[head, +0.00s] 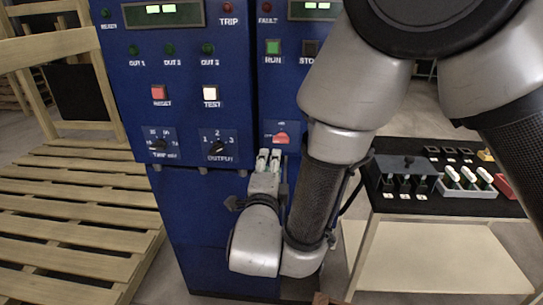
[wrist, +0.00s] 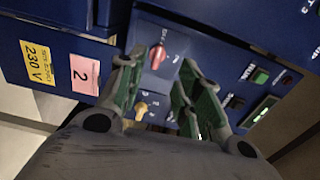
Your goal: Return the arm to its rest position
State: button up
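My arm reaches down in front of the blue control cabinet (head: 175,85) in the head view. My gripper (head: 269,156) is at the front of the cabinet, just below and left of a red rotary knob (head: 281,138). In the wrist view my gripper (wrist: 155,85) is open, with its two green-padded fingers apart and nothing held between them. The red knob (wrist: 157,55) shows beyond the gap, apart from the pads as far as I can see. A yellow-orange knob (wrist: 140,111) shows lower between the fingers.
A black-topped table (head: 440,203) with a black switch box (head: 404,183) and a white tray (head: 466,192) stands at right. A wooden slatted pallet (head: 80,200) lies at left. The cabinet face carries a red button (head: 159,93) and a selector knob (head: 217,147).

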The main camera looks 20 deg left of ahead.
jog(key=shift+s, duration=0.25)
dwell(0.3)
